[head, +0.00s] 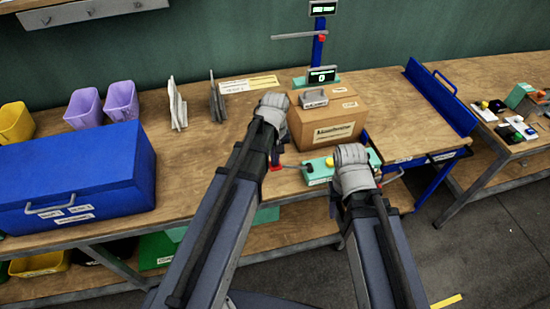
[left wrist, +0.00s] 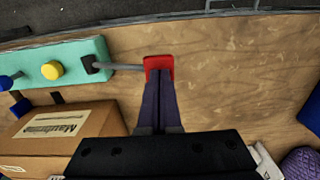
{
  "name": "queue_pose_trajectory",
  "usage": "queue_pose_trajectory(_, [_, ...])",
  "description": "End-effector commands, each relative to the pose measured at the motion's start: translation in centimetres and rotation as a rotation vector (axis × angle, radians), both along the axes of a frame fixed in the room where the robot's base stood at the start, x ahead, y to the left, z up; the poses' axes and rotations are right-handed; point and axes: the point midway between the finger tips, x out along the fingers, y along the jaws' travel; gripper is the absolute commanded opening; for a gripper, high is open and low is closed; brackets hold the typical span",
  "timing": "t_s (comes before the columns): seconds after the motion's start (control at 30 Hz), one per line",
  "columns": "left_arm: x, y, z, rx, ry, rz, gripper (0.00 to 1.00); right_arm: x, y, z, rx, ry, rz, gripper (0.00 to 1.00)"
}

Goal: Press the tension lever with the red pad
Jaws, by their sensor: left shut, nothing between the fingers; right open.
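The tension lever is a thin grey rod (left wrist: 122,67) that comes out of a teal box (left wrist: 55,62) and ends in a red pad (left wrist: 158,66). In the head view the red pad (head: 277,168) sits near the table's front edge, left of the teal box (head: 317,172). My left gripper (left wrist: 158,130) is shut and empty, its fingertips over the pad's near edge in the left wrist view; contact is unclear. My right gripper (head: 352,168) is open above the right part of the teal box, its fingers mostly hidden by my arm.
A cardboard box (head: 325,125) stands just behind the teal box. A yellow button (left wrist: 52,70) and a blue knob (left wrist: 7,82) are on the teal box. A blue chest (head: 75,175) is at left. A blue post (head: 318,50) with displays stands behind. Bare table lies left of the pad.

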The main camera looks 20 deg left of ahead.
Motion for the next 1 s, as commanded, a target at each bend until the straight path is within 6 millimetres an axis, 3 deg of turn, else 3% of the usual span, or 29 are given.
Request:
queue_pose_trajectory(0.33, [-0.4, 0.5, -1.1, -0.046, -0.024, 0.002, 0.0, 0.0, 0.0, -1.1, 0.0, 0.0, 0.0, 0.5])
queue_pose_trajectory(0.8, [-1.3, 2.1, -5.7, -0.302, -0.173, 0.003, 0.0, 0.0, 0.0, -7.0, 0.0, 0.0, 0.0, 0.5])
queue_pose_trajectory(1.0, [-1.3, 2.3, -6.6, -0.33, -0.191, 0.0, 0.0, 0.0, 0.0, -8.2, 0.0, 0.0, 0.0, 0.5])
